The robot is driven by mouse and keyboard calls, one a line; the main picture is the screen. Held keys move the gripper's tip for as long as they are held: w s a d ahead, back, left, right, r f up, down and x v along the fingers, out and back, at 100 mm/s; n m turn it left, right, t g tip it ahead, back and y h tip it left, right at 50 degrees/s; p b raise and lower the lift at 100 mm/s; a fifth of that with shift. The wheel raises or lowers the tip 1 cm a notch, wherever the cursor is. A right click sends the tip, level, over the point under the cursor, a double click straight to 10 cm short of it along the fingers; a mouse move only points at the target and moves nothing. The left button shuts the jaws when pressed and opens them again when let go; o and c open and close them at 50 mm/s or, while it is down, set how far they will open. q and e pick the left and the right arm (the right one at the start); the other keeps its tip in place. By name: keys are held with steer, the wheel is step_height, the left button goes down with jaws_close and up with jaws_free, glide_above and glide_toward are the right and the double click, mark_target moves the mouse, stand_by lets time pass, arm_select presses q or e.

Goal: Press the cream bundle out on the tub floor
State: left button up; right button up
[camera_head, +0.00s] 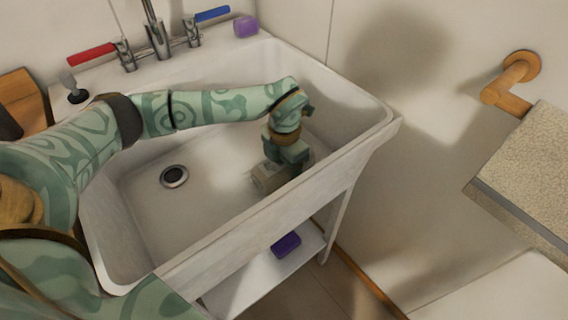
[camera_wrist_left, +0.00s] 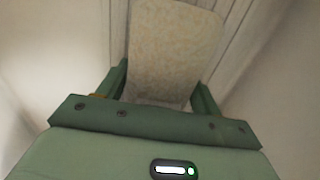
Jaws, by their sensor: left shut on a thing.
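The cream bundle (camera_head: 266,179) is low in the right part of the white tub (camera_head: 140,222), at or close to the tub floor; whether it touches is hard to tell. My left gripper (camera_head: 285,167) reaches down from above and is shut on the bundle. In the left wrist view the bundle (camera_wrist_left: 172,48) is a pale, mottled block between the two green fingers of the left gripper (camera_wrist_left: 160,85). The gripper hides part of the bundle in the head view. My right gripper is not in view.
A dark drain (camera_head: 174,176) lies left of the bundle in the tub. A tap (camera_head: 156,35) with red and blue handles stands at the back, beside a purple block (camera_head: 246,26). Another purple block (camera_head: 286,244) lies on the lower shelf. The tub's front wall is close to the gripper.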

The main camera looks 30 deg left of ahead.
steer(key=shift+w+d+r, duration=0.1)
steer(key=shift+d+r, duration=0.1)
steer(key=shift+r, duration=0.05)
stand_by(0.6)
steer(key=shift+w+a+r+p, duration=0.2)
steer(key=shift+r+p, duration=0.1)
steer(key=shift+p, duration=0.3)
stand_by(0.5)
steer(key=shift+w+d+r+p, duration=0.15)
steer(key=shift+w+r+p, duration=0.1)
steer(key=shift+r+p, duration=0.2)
stand_by(0.9)
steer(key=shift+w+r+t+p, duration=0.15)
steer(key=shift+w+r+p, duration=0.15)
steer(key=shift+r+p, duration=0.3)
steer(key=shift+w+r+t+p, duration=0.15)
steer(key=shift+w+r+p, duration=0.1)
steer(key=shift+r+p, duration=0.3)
stand_by(2.8)
